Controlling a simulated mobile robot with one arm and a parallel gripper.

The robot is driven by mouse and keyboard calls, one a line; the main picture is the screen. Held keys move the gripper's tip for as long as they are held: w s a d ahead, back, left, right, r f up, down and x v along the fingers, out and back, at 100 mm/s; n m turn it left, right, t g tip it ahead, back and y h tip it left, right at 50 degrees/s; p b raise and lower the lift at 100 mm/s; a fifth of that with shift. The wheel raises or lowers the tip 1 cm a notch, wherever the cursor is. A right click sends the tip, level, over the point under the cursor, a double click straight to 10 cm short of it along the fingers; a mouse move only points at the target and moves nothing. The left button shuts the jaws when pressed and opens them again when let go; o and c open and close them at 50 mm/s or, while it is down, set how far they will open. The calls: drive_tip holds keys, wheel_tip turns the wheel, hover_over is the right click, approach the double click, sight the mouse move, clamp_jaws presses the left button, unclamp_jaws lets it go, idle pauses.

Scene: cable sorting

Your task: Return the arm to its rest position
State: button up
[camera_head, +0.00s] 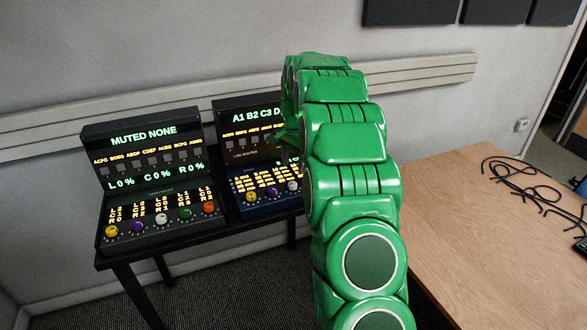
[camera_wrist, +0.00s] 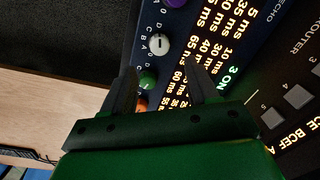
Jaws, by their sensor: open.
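My green arm (camera_head: 345,160) reaches up and over toward the right-hand device in the head view. Its end is partly hidden behind the arm links there. In the wrist view my gripper (camera_wrist: 160,66) has two dark fingers spread apart with nothing held between them. They are over the blue echo panel (camera_wrist: 185,28), near a white knob (camera_wrist: 158,43) and a green knob (camera_wrist: 148,80). An orange knob (camera_wrist: 140,104) shows between the fingers, nearer the gripper body. Whether the fingertips touch the panel cannot be told.
A left device (camera_head: 142,135) with a lit "MUTED NONE" screen stands on a black table (camera_head: 110,262). The line router (camera_head: 247,117) stands beside it, above the blue panel. A wooden desk (camera_head: 450,220) with black cables (camera_head: 520,180) is at the right. A wall rail (camera_head: 430,72) runs behind.

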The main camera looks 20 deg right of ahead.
idle(0.4)
drive_tip(key=s+a+r+n+g, duration=0.1)
drive_tip(key=s+a+r+n, duration=0.35)
drive_tip(key=s, duration=0.75)
drive_tip(key=s+a+r+n, duration=0.2)
drive_tip(key=s+a+r, duration=0.5)
drive_tip(key=s, duration=0.5)
drive_tip(key=s+a+f+n, duration=0.1)
drive_tip(key=s+a+n, duration=0.2)
drive_tip(key=s, duration=1.1)
drive_tip(key=s+a+f+n+g, duration=0.1)
drive_tip(key=s+a+f+n, duration=0.1)
drive_tip(key=s, duration=1.2)
drive_tip(key=shift+a+n, duration=0.45)
drive_tip(key=shift+a, duration=0.2)
